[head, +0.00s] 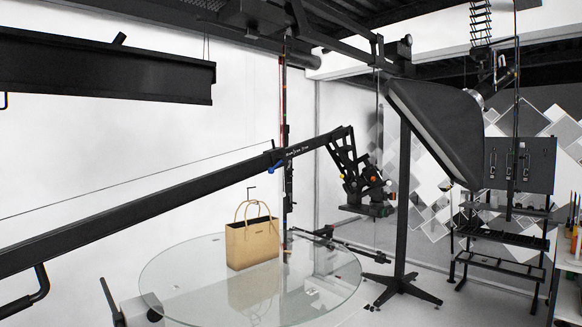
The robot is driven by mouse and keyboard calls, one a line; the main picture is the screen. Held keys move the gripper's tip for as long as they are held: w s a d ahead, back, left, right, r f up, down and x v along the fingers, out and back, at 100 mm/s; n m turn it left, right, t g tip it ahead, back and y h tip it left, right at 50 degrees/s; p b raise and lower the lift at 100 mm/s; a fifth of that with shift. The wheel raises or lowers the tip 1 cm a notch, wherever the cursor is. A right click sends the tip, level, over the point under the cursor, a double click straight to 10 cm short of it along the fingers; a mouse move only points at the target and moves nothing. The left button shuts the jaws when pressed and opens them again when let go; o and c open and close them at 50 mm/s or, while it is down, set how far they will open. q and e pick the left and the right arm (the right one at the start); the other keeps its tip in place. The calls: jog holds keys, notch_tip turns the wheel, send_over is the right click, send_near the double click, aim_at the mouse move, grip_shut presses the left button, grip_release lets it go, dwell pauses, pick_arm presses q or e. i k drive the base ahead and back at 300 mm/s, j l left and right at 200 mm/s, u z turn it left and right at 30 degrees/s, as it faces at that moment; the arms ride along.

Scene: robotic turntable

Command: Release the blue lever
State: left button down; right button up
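A small blue lever (271,170) sits on the underside of the long black boom (180,202), close to where its thick section meets the thinner front section. It is too small in the head view to tell which way it is turned. Neither of my grippers can be made out in the head view, and nothing is seen touching the lever.
A round glass turntable (185,290) stands below the boom with a tan handbag (252,243) on it. A jointed black camera head (350,175) hangs at the boom's end. A softbox light (437,125) stands on the right. A dark beam (100,80) crosses the upper left.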

aim_at(281, 159)
jog(key=i+l, duration=0.2)
jog(key=i, duration=0.2)
jog(key=i+l, duration=0.2)
jog(key=i, duration=0.2)
jog(key=i+l+z, duration=0.1)
jog(key=i, duration=0.3)
jog(key=i+l, duration=0.25)
jog(key=i, duration=0.15)
